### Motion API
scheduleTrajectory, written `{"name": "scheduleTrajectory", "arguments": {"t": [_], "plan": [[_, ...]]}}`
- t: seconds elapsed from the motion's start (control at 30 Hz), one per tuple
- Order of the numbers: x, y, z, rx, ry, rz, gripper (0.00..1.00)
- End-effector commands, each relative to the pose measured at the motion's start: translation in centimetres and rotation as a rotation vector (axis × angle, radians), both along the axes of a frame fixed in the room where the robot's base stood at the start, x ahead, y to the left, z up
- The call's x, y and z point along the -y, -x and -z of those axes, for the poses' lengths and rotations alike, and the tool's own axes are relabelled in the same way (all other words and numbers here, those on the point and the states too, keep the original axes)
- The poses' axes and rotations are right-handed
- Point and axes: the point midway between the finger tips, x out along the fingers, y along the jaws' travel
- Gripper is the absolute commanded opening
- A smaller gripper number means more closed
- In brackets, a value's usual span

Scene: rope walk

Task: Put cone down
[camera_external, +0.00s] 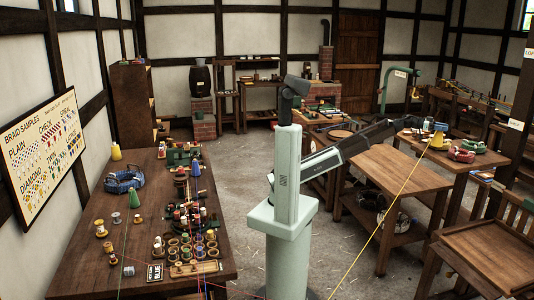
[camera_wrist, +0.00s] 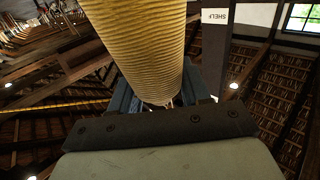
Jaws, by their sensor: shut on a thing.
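My gripper (camera_external: 440,128) is at the end of my arm, which reaches out to the right in the external view. It is shut on a yellow cone of thread (camera_external: 437,141), over the far right table (camera_external: 446,174). In the wrist view the ribbed yellow cone (camera_wrist: 140,40) fills the upper middle, between the blue-grey jaws. The fingertips are mostly hidden behind it. A yellow thread runs from the cone down to the lower edge of the external view. I cannot tell whether the cone touches the table.
A red coil (camera_external: 461,154) and a green coil (camera_external: 473,146) lie close to the right of the held cone. An almost bare table (camera_external: 394,172) stands to its left. The left bench (camera_external: 85,262) carries spools, another yellow cone (camera_external: 116,152) and a green cone (camera_external: 134,199).

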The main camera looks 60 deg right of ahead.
Motion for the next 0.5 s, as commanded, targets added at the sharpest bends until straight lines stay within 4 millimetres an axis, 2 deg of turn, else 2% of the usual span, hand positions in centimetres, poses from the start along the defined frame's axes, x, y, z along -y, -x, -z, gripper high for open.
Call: {"name": "scheduleTrajectory", "arguments": {"t": [0.17, 0.4, 0.5], "plan": [[0.0, 0.0, 1.2, 0.000, -0.001, -0.001, 0.00], [0.0, 0.0, 3.9, -0.001, -0.001, -0.002, 0.00], [0.0, 0.0, 4.1, -0.001, 0.000, -0.002, 0.00]]}}
